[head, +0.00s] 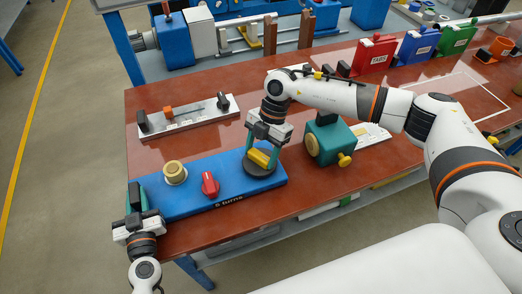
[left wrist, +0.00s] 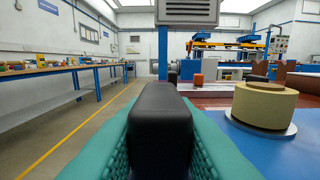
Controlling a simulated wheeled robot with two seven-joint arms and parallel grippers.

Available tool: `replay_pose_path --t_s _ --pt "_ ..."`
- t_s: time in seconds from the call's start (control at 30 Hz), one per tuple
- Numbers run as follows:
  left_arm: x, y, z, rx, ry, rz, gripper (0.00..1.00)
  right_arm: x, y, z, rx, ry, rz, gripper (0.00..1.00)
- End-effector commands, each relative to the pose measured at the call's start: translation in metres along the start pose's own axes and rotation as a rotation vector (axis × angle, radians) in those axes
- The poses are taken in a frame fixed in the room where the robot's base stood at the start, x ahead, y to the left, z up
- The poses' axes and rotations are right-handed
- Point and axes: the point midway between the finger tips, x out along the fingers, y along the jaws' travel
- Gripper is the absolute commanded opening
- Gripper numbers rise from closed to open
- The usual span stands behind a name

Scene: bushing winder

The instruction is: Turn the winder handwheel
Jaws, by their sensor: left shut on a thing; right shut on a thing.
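The blue winder base (head: 230,195), marked "5 turns", lies at the front left of the brown table. Its handwheel, a dark disc (head: 258,170), sits at its right end and bears a yellow grip (head: 260,157). My right gripper (head: 262,155) comes down from above with its teal fingers shut on the yellow grip. My left gripper (head: 138,198) is at the base's left end, shut on a black handle; this black block (left wrist: 160,125) fills the space between the teal fingers in the left wrist view. A tan spool (head: 175,172) and a red knob (head: 210,184) stand on the base.
A grey fixture plate (head: 188,119) with black handles lies behind the base. A green block with a yellow knob (head: 329,140) stands just right of the handwheel. Red (head: 374,54), blue (head: 417,46) and green bins stand at the back right.

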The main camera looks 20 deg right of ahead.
Motion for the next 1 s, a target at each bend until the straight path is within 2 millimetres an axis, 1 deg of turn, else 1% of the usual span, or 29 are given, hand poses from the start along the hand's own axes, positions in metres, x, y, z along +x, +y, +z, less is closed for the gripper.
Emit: replay_pose_path --t_s 0.23,0.27,0.3,0.37,0.63,0.73,0.87,1.0 --pt "0.000 0.000 0.000 0.001 0.001 0.000 0.00 -0.001 0.000 -0.001 0.000 0.001 -0.001 0.41" --pt "0.000 0.000 0.000 0.001 0.001 0.000 0.00 -0.001 0.000 -0.001 0.000 0.001 -0.001 0.68" --pt "0.000 0.000 0.000 0.001 0.001 0.000 0.00 -0.001 0.000 -0.001 0.000 0.001 -0.001 0.75" --pt "0.000 0.000 0.000 0.001 0.001 0.000 0.00 -0.001 0.000 -0.001 0.000 0.001 -0.001 0.85" --pt "0.000 0.000 0.000 0.001 0.001 0.000 0.00 -0.001 0.000 0.000 -0.001 0.000 0.000 0.85" --pt "0.000 0.000 0.000 0.001 0.001 0.000 0.00 -0.005 0.000 0.000 -0.001 0.001 0.000 0.85" --pt "0.000 0.000 0.000 0.001 0.001 0.000 0.00 -0.024 0.000 -0.001 0.000 0.001 -0.003 0.85" --pt "0.000 0.000 0.000 0.001 0.001 0.000 0.00 -0.054 -0.001 -0.001 -0.001 0.002 -0.004 0.85"
